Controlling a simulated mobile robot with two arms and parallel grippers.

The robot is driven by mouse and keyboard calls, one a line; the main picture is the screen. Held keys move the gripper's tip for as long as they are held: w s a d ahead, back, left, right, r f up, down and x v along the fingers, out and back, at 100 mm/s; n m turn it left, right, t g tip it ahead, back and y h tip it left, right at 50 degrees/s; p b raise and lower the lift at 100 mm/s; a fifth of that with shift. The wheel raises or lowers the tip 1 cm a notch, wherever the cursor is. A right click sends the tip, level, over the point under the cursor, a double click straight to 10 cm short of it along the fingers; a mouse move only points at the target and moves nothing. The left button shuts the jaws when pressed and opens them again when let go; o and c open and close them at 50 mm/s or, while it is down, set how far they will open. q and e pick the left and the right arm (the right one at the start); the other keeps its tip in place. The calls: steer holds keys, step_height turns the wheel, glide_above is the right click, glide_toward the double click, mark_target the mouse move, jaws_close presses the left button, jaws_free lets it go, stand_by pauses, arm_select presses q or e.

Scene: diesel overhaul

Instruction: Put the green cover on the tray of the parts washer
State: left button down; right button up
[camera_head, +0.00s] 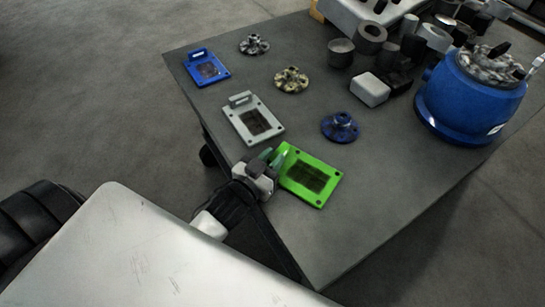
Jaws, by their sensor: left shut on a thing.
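The green cover (297,176) is a flat rectangular plate with a dark patch in its middle and holes at its corners. It is at the near part of the dark grey table (345,235). My left gripper (273,160) is at the cover's left edge and is shut on it. Whether the cover touches the table or is slightly above it, I cannot tell. My right gripper is not in view. I do not see anything that I can make out as the parts washer or its tray.
A grey cover (239,107) and a blue cover (204,79) lie farther left. Three round flanged parts, silver (254,44), yellowish (291,80) and blue (340,127), lie beyond. A blue bucket-like container (458,108) and several metal cylinders crowd the right. The near table corner is clear.

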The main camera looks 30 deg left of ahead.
arm_select(q)
steer(key=c, duration=1)
jaws_free()
steer(key=shift+r, duration=0.1)
